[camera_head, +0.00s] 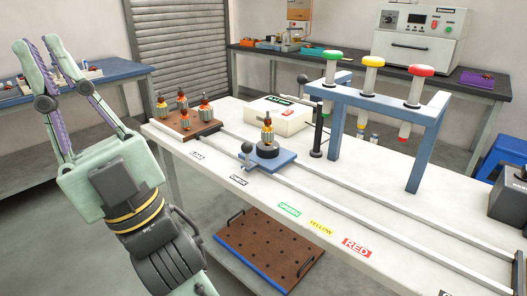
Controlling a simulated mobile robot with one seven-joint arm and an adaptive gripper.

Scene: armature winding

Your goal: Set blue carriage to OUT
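The blue carriage (286,159) sits on the rails (350,203) running along the white bench, near the second of the black-and-white labels. It carries a copper-and-orange armature (267,132) upright on a dark round base. A dark ball knob (247,147) stands at the carriage's left side. A label starting with "O" (446,293) is cut off by the bottom edge, near the rails' right end. My gripper (37,42) is raised at the far left, pointing up, with its fingers apart and nothing between them. It is well away from the carriage.
Several armatures stand on a brown board (183,131) at the rails' left end. A dark post (318,130) stands behind the carriage. The rails right of the carriage look clear.

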